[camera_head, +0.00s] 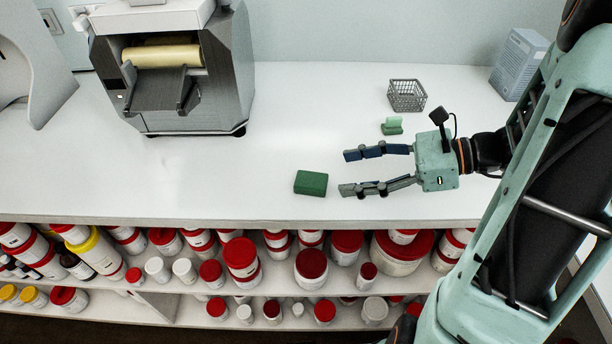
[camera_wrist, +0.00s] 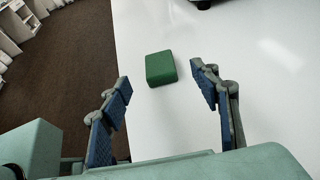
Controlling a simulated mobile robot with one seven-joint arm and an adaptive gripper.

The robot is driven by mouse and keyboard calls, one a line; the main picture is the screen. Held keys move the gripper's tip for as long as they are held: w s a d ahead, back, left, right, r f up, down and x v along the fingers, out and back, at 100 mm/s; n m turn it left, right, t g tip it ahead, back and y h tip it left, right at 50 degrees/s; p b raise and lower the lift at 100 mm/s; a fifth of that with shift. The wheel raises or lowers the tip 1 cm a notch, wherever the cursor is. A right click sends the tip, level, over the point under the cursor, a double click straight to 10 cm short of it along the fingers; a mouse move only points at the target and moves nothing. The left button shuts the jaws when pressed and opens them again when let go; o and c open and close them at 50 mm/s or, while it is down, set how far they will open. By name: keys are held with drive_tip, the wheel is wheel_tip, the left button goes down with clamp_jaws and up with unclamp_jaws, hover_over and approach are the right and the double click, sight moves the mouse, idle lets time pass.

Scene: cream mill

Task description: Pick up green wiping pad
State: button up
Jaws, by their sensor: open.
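The green wiping pad (camera_head: 311,183) is a dark green block lying flat on the white counter near its front edge. In the wrist view the pad (camera_wrist: 161,68) lies ahead of my gripper (camera_wrist: 162,80), between the lines of the two fingers and a little beyond their tips. My gripper (camera_head: 343,173) is open and empty, its two fingers pointing left toward the pad. In the head view the fingertips are just right of the pad and apart from it. Nothing hides the pad.
A light green piece (camera_head: 392,125) and a wire basket (camera_head: 407,96) are behind my gripper on the counter (camera_head: 230,170). A grey machine (camera_head: 170,75) stands at the back left. Jars with red lids fill shelves below the front edge. The counter left of the pad is clear.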

sight(312, 180)
drive_tip(key=x, duration=0.4)
drive_tip(key=b+x, duration=0.1)
drive_tip(key=x, duration=0.4)
drive_tip(key=shift+s+a+f, duration=0.1)
drive_tip(key=shift+f, duration=0.2)
drive_tip(key=shift+c, duration=0.3)
drive_tip(key=c, duration=0.9)
